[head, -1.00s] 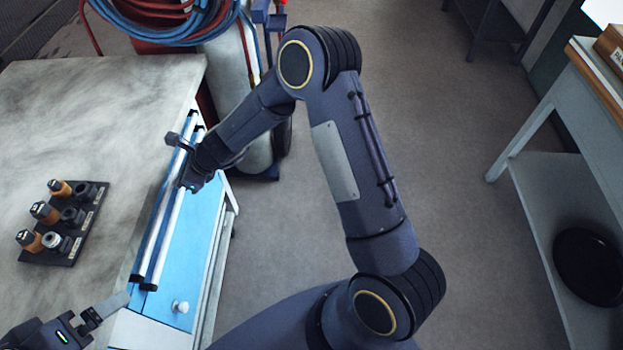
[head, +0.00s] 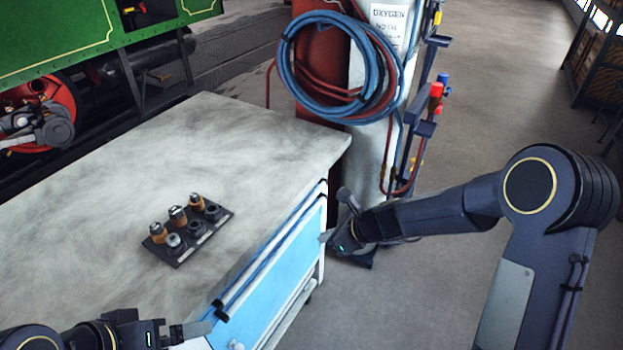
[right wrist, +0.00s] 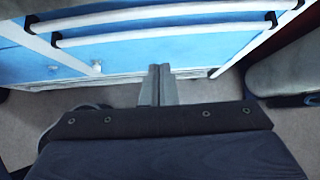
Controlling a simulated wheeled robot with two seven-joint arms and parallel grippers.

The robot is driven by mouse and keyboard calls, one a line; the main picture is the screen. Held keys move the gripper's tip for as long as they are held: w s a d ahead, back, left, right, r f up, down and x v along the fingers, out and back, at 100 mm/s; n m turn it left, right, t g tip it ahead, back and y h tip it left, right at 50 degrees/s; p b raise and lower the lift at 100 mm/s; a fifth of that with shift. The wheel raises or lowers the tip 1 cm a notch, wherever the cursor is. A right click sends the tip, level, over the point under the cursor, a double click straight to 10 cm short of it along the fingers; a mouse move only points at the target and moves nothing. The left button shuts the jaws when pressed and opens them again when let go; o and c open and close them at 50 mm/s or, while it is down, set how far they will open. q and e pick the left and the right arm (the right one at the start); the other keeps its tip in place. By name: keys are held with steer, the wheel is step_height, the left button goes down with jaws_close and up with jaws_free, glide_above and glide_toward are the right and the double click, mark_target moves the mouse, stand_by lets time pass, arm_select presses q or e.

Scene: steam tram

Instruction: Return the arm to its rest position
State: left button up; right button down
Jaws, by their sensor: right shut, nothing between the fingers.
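My right arm reaches in from the right in the head view. Its gripper (head: 328,236) is beside the blue drawer front of the workbench (head: 262,160), near its far corner. In the right wrist view the two fingers (right wrist: 160,85) are together and empty, pointing toward the blue drawers (right wrist: 150,50) and their white bar handles. I cannot tell from these views how close the fingertips are to the drawer front. My left gripper (head: 192,330) is low at the left, by the bench's near edge. Whether its fingers are parted is unclear.
A black rack (head: 188,240) with several small tool pieces stands on the bench. Gas cylinders (head: 368,150) with a coiled blue hose (head: 290,65) stand behind the bench's far corner. A green tram (head: 60,35) is at the back left. The floor (head: 480,110) at the right is open.

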steer(key=s+d+r+n, duration=0.3)
steer(key=s+r+n, duration=0.3)
steer(key=r, duration=0.1)
steer(key=s+d+r+n, duration=0.4)
steer(key=s+r+n, duration=0.2)
steer(key=r, duration=0.2)
steer(key=s+d+n+h, duration=0.1)
steer(key=s+d+n, duration=0.2)
steer(key=s+n, duration=0.2)
steer(key=s+d+n+h+p, duration=0.1)
steer(key=s+d+n, duration=0.3)
steer(key=s, duration=0.8)
steer(key=shift+f+n+t+h, duration=0.3)
steer(key=shift+n+h, duration=0.5)
steer(key=shift+n, duration=0.3)
